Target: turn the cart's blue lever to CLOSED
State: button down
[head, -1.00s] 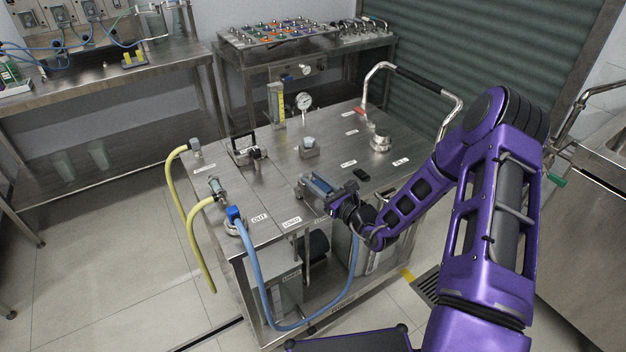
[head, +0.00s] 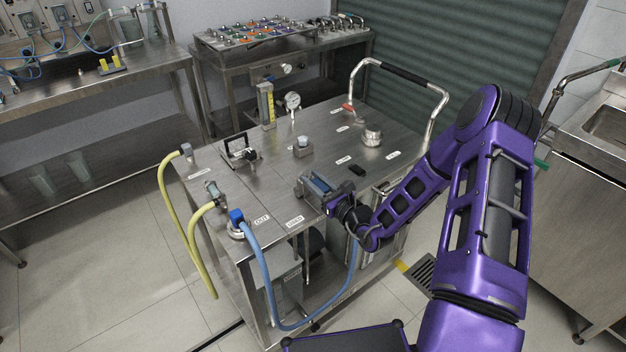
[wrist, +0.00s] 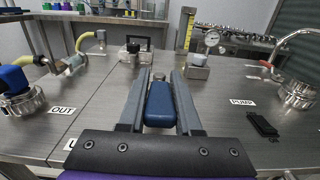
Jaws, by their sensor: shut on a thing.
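The cart (head: 330,140) is a steel-topped trolley standing in front of me. The blue lever (wrist: 159,104) lies between the two fingers of my gripper in the wrist view, pointing away from the camera. My gripper (wrist: 160,85) is shut on the lever, one grey finger on each side. In the head view my gripper (head: 309,187) is low over the cart's near edge, right of the OUT label (head: 262,218), and it largely hides the lever. The lever's pivot and any CLOSED marking cannot be made out.
A blue-capped fitting (head: 237,217) with a blue hose stands at the cart's near left corner; yellow hoses (head: 166,200) hang beside it. A gauge (head: 292,101), a block (head: 303,146) and a round steel fitting (head: 373,134) stand on the top. A push handle (head: 432,110) rises at right.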

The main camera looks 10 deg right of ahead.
jog(key=c, duration=0.6)
grip_release()
jog(key=shift+s+d, duration=0.1)
jog(key=v, duration=1.7)
jog(key=shift+d+f, duration=0.1)
